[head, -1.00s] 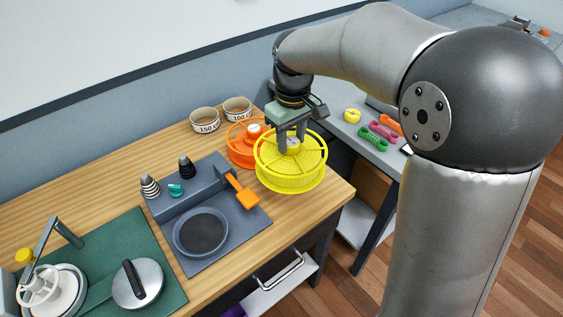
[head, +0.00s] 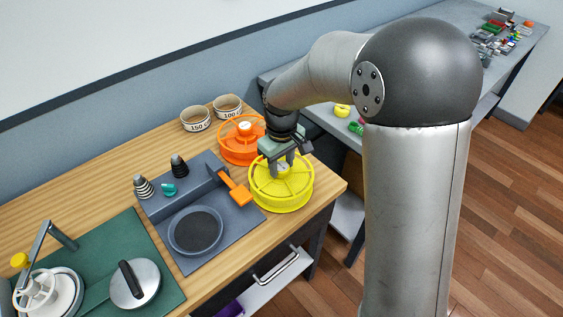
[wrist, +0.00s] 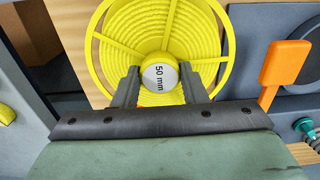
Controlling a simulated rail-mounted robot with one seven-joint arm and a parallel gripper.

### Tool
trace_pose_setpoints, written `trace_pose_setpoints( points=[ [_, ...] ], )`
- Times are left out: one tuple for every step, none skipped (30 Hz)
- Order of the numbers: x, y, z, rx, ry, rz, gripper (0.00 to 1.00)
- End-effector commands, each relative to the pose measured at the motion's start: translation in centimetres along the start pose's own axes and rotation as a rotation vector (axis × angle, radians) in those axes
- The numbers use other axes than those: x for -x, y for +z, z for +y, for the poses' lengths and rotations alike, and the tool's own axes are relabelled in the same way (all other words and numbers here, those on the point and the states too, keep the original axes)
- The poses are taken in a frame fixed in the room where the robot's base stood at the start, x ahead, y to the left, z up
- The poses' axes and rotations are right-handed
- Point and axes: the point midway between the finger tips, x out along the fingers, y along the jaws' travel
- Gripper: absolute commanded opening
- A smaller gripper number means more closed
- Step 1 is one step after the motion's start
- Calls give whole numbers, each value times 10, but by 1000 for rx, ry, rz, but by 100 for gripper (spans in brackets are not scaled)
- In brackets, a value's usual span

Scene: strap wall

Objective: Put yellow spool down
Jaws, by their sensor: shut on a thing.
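The yellow spool (head: 281,194) is at the right front part of the wooden bench top in the head view, lying flat. I cannot tell whether its underside touches the wood. My gripper (head: 283,168) points down over its centre and is shut on its hub. In the wrist view the spool (wrist: 205,20) fills the upper middle. There the two fingers of my gripper (wrist: 158,82) stand on either side of the round hub, whose cap reads "50 mm".
An orange spool (head: 239,147) stands just behind the yellow one. A grey tray (head: 248,218) with an orange tool (head: 236,187) is close on its left. Two labelled cups (head: 195,119) stand at the back. The bench's right edge is near the spool.

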Motion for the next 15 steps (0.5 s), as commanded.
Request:
trace_pose_setpoints(
  points=[
    [1, 0, 0, 0, 1, 2, 0],
    [0, 0, 0, 0, 1, 2, 0],
    [-2, 0, 0, 0, 1, 2, 0],
    [-3, 0, 0, 0, 1, 2, 0],
    [-4, 0, 0, 0, 1, 2, 0],
    [-3, 0, 0, 0, 0, 0, 47],
    [-3, 0, 0, 0, 0, 0, 55],
    [-3, 0, 0, 0, 0, 0, 60],
    [-3, 0, 0, 0, 0, 0, 60],
    [-3, 0, 0, 0, 0, 0, 60],
    [-3, 0, 0, 0, 0, 0, 60],
    [-3, 0, 0, 0, 0, 0, 60],
    [-3, 0, 0, 0, 0, 0, 60],
    [-3, 0, 0, 0, 0, 0, 60],
    [-3, 0, 0, 0, 0, 0, 60]
  ],
)
